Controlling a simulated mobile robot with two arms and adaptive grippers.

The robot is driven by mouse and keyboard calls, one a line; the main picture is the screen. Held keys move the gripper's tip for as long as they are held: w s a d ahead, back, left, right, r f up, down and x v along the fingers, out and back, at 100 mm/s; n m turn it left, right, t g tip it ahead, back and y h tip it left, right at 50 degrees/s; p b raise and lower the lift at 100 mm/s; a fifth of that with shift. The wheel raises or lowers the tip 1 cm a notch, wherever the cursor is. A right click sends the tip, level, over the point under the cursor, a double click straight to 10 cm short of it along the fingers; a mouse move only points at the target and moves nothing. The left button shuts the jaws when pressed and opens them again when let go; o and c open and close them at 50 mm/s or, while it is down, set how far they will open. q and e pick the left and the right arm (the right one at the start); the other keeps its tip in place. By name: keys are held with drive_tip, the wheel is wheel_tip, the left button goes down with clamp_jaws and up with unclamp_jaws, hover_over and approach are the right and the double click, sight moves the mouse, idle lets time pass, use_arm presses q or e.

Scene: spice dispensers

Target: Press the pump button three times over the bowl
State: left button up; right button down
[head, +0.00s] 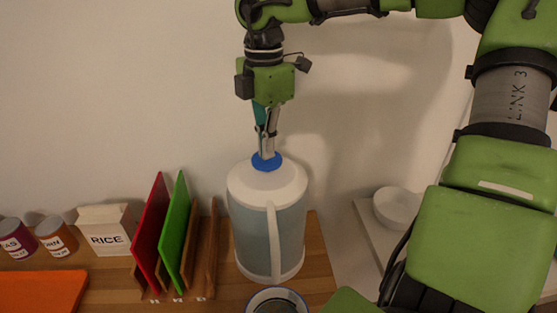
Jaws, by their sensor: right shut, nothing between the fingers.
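The pump dispenser (290,240) is a clear, bluish jug with a white lid and a white handle. It stands upright near the right end of the wooden counter. Its blue pump button (267,162) is on top of the lid. My right gripper (267,153) is shut and empty, pointing straight down. Its fingertips are at the blue button and appear to touch it. A bowl (277,303) with a pale rim and dark inside sits just in front of the dispenser, cut off by the lower picture edge. My left gripper is not in view.
A rack (206,262) with a red board (151,228) and a green board (174,230) stands left of the dispenser. Further left are a rice box (105,229), two cans and an orange board (40,291). A white bowl (396,207) sits on the right.

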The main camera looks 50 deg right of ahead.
drive_tip(key=shift+f+b, duration=0.45)
drive_tip(key=shift+f, duration=0.2)
drive_tip(key=shift+r, duration=0.1)
drive_tip(key=shift+r+p, duration=1.25)
drive_tip(key=shift+r, duration=0.8)
drive_tip(key=shift+r+p, duration=1.9)
drive_tip(key=shift+r, duration=1.1)
